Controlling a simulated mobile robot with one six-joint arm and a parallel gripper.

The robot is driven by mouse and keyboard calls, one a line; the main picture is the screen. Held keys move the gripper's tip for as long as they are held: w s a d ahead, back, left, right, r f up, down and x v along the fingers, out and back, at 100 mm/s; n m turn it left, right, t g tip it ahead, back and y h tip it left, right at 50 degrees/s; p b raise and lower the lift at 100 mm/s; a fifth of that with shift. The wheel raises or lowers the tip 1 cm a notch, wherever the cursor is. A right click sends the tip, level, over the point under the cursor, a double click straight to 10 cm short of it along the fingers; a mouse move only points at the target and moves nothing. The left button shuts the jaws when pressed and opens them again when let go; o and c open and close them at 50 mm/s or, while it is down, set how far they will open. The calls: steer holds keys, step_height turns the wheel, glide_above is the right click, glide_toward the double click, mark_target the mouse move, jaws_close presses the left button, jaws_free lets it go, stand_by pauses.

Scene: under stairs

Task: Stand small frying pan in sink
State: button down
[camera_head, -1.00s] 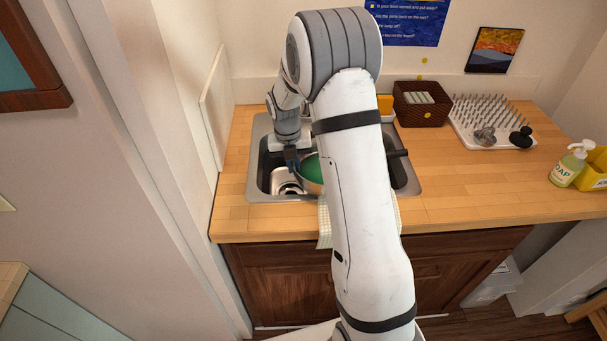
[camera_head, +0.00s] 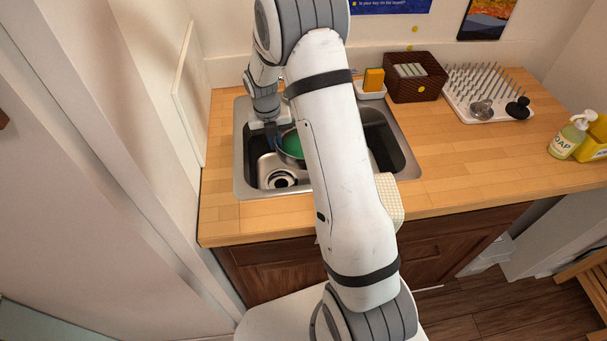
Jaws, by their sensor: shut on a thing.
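The sink (camera_head: 243,165) is a steel basin set into the wooden counter, with a drain showing at its lower left. The small frying pan (camera_head: 292,143), with a green inside and a metal rim, is in the sink area at the back left. My arm covers its right part. My gripper (camera_head: 271,133) is shut on the pan at its left side. The pan seems tilted. I cannot tell whether it touches the basin floor or wall.
A dish with a yellow sponge (camera_head: 374,79) and a brown basket (camera_head: 416,77) stand behind the sink. A spiked drying rack (camera_head: 486,92) and a soap bottle (camera_head: 572,136) are at the right. A checked cloth (camera_head: 391,199) hangs over the front edge.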

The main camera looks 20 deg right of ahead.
step_height(320, 180, down, 3)
steer(key=shift+w+b, duration=0.1)
steer(key=shift+b, duration=0.2)
step_height(320, 180, down, 10)
steer(key=shift+p, duration=0.95)
steer(key=c, duration=1.5)
jaws_free()
steer(key=shift+c, duration=0.2)
